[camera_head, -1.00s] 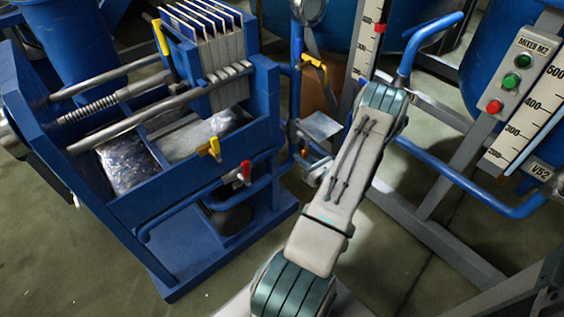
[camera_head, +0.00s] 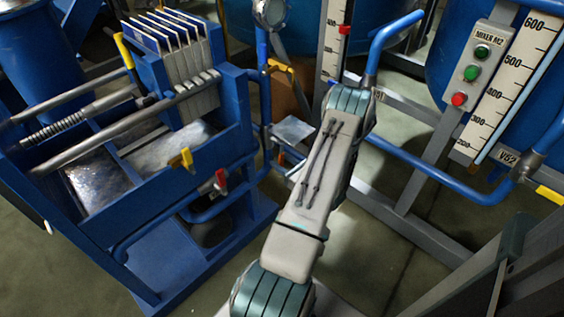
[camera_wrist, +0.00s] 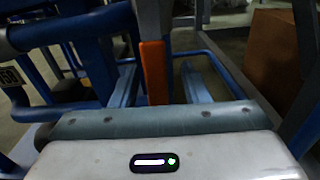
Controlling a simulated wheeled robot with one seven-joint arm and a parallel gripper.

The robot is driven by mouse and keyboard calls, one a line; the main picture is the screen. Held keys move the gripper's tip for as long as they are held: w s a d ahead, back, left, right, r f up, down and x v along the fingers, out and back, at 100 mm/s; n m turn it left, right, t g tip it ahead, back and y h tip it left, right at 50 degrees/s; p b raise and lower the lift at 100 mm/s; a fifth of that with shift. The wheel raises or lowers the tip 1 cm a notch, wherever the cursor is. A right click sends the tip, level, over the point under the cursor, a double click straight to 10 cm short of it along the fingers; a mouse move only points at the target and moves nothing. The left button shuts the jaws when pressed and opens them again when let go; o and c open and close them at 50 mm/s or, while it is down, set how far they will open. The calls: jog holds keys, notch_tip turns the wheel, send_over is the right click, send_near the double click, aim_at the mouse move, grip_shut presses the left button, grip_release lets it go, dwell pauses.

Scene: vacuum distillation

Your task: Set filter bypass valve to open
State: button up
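I cannot tell which handle is the filter bypass valve. The blue filter press (camera_head: 178,226) at the left in the head view carries a yellow-handled valve (camera_head: 184,159) and a red-handled valve (camera_head: 220,181) low on its right side. Another yellow handle (camera_head: 124,51) stands by the plates, and one (camera_head: 280,67) sits on the blue pipe behind. In the wrist view an orange upright bar (camera_wrist: 154,72) stands beyond my pale arm link; I cannot tell what it is.
A panel labelled MIXER M2 (camera_head: 475,66) and a level scale (camera_head: 505,88) stand at the right. Blue pipe (camera_head: 432,173) and a grey frame (camera_head: 424,170) run close to my arm's right. A brown box (camera_wrist: 273,62) is at the right in the wrist view.

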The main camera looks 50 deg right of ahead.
jog(key=shift+w+a, duration=0.1)
jog(key=shift+w, duration=0.05)
jog(key=s+a+p, duration=0.1)
jog(key=s+p, duration=0.2)
jog(key=s, duration=1.1)
jog(key=shift+a, duration=0.1)
